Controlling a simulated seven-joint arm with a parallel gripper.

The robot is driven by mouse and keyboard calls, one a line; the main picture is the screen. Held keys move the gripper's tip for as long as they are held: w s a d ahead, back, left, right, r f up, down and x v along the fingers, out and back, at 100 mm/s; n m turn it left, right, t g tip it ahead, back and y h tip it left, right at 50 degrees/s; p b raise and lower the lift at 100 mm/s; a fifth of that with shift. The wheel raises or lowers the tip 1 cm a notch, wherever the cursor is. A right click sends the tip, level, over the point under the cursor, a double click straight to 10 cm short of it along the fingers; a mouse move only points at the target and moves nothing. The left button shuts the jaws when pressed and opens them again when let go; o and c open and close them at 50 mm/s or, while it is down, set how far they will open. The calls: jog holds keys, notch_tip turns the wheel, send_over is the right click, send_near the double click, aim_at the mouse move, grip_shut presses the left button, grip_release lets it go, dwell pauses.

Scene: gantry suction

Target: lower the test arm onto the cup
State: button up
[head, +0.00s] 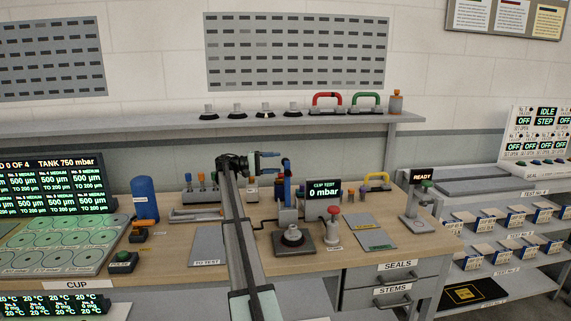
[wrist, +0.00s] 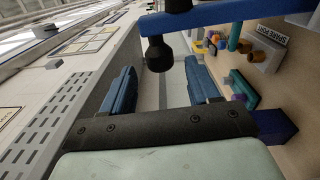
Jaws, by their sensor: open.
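The test arm (head: 287,185) is a blue bar standing raised behind the cup test stand. In the wrist view the bar (wrist: 225,20) crosses the top, with a black knob (wrist: 159,54) on it. The cup (head: 292,235) sits on the dark plate of the stand, below the arm. The cup test display (head: 323,190) reads 0 mbar. My gripper (head: 278,161) is open, its blue fingers pointing right at the arm's upper end. In the wrist view the knob lies between the fingertips (wrist: 160,72); I see no finger closed on it.
A red-topped post (head: 333,214) stands right of the plate. A grey mat (head: 208,246) lies left of it and another mat (head: 369,230) right. A blue cylinder (head: 144,198) stands far left. A shelf (head: 150,126) with spare cups and handled lifters runs behind.

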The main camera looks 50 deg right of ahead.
aim_at(286, 162)
jog(key=shift+x, duration=2.55)
jog(key=shift+c, duration=0.4)
grip_shut()
